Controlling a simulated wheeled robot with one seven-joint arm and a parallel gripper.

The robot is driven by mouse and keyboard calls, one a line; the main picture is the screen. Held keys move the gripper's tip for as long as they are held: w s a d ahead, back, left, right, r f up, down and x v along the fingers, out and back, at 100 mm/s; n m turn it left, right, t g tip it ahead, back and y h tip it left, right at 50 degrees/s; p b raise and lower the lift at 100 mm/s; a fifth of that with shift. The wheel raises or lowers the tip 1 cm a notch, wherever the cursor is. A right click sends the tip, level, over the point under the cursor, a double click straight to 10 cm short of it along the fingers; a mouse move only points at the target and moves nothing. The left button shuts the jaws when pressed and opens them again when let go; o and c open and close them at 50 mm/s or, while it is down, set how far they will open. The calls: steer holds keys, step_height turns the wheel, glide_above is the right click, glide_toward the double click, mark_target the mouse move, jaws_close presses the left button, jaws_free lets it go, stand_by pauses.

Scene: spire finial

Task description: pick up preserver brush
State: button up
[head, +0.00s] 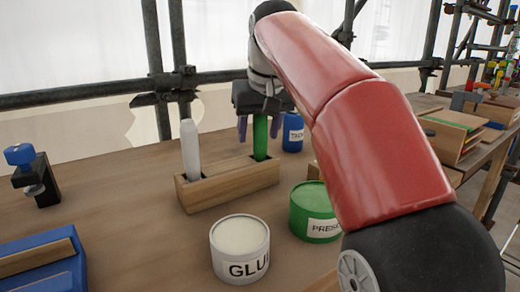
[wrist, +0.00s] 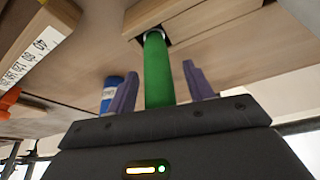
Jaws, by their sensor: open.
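The preserver brush, taken to be the one with the green handle (head: 260,137), stands upright in the right hole of a wooden holder block (head: 228,185). My gripper (head: 256,132) is open above the block, with its purple fingers on either side of the green handle. In the wrist view the green handle (wrist: 158,72) rises between the two fingers (wrist: 158,85), with gaps showing on both sides. The brush's lower end is hidden inside the block. A white-handled brush (head: 190,148) stands in the block's left hole.
A white glue tub (head: 240,235) and a green preserver tub (head: 308,212) stand in front of the block. A blue can (head: 293,132) stands behind it at the right. A blue clamp (head: 33,175) and blue box (head: 40,268) are at the left. Scaffold poles run behind the table.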

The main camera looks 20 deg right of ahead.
steer(key=c, duration=1.1)
steer(key=shift+r, duration=0.2)
